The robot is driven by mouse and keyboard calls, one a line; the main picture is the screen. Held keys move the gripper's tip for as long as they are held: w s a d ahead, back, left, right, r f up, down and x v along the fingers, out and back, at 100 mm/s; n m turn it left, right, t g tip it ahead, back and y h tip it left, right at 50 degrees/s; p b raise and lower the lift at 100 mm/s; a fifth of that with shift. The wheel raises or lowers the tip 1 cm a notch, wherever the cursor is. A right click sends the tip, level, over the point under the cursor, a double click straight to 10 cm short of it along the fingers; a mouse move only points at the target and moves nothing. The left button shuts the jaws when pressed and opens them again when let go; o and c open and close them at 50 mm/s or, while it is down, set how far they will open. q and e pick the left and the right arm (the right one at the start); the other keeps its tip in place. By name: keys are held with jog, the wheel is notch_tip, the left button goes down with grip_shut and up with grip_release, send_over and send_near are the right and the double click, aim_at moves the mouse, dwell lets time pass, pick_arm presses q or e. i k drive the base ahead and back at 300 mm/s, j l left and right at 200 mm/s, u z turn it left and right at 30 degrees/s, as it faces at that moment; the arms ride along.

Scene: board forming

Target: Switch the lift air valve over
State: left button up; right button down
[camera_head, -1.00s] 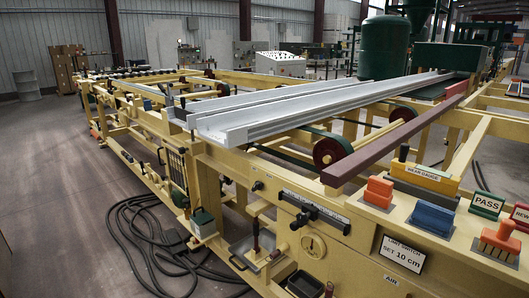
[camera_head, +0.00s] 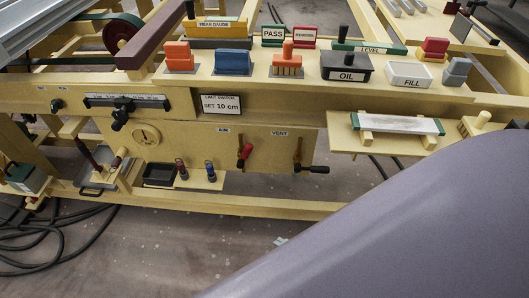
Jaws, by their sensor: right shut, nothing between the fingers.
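The front panel of the yellow frame carries two hand levers under small labels. Under the AIR label (camera_head: 223,130) is a lever with a red handle (camera_head: 245,152), tilted up to the right. Under the VENT label (camera_head: 279,134) is a brass-coloured lever with a black handle (camera_head: 316,169) that points right. I cannot tell which of these is the lift air valve. A smooth purple-grey surface, likely a link of my arm, fills the lower right. No fingers of either gripper show.
Above the levers, a shelf holds an orange block (camera_head: 178,55), a blue block (camera_head: 232,62), a black OIL box (camera_head: 346,68) and a white FILL tray (camera_head: 409,74). A yellow lower rail (camera_head: 230,201) runs below the panel. A side shelf holds a whetstone-like bar (camera_head: 398,124).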

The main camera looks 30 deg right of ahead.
aim_at(247, 150)
jog(key=z, duration=0.4)
jog(key=i+j+z, duration=0.1)
jog(key=z, duration=0.25)
jog(key=j+z, duration=0.15)
jog(key=z, duration=0.25)
jog(key=j+z, duration=1.1)
jog(key=j, duration=0.3)
jog(key=k+j+z, duration=0.1)
jog(key=j, duration=0.3)
jog(key=k+j+z, duration=0.1)
jog(key=j, duration=0.65)
jog(key=k+j, duration=0.1)
jog(key=j, duration=0.3)
jog(key=i+j, duration=0.3)
jog(key=j, duration=0.2)
